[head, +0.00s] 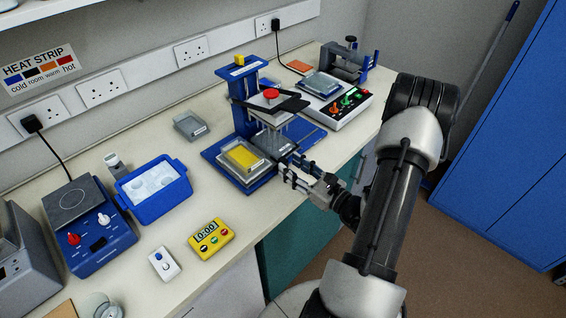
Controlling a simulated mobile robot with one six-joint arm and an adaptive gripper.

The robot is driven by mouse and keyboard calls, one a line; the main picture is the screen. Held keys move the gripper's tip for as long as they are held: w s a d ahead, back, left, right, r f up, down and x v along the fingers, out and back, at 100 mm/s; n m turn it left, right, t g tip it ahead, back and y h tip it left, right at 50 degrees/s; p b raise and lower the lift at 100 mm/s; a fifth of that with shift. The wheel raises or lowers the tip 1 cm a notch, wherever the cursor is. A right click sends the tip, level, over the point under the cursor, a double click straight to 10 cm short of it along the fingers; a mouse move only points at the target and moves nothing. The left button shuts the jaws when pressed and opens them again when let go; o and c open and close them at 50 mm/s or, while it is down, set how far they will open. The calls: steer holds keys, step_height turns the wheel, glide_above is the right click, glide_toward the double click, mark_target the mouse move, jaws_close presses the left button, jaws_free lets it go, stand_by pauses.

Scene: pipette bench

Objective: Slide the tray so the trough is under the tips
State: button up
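The trough (243,157) holds yellow liquid and sits on the tray (243,180), at the front left of the blue pipetting stand (246,92). The stand carries a dark head with a red knob (271,94). Thin clear tips (287,132) hang below the head, to the right of the trough and apart from it. My gripper (285,166) is low at the right side of the tray, close to its right edge. I cannot tell whether it touches the tray. Its fingers are small and partly overlapped, so their opening is unclear.
A blue tub of ice (152,205), a yellow timer (211,239) and a small white switch box (164,263) stand to the left. A control box with green and red knobs (340,108) stands behind right. The bench front edge runs close below my gripper.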

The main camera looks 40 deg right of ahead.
mark_target(287, 163)
steer(key=shift+w+a, duration=0.15)
steer(key=shift+w, duration=2.05)
steer(key=shift+c, duration=0.2)
jaws_close()
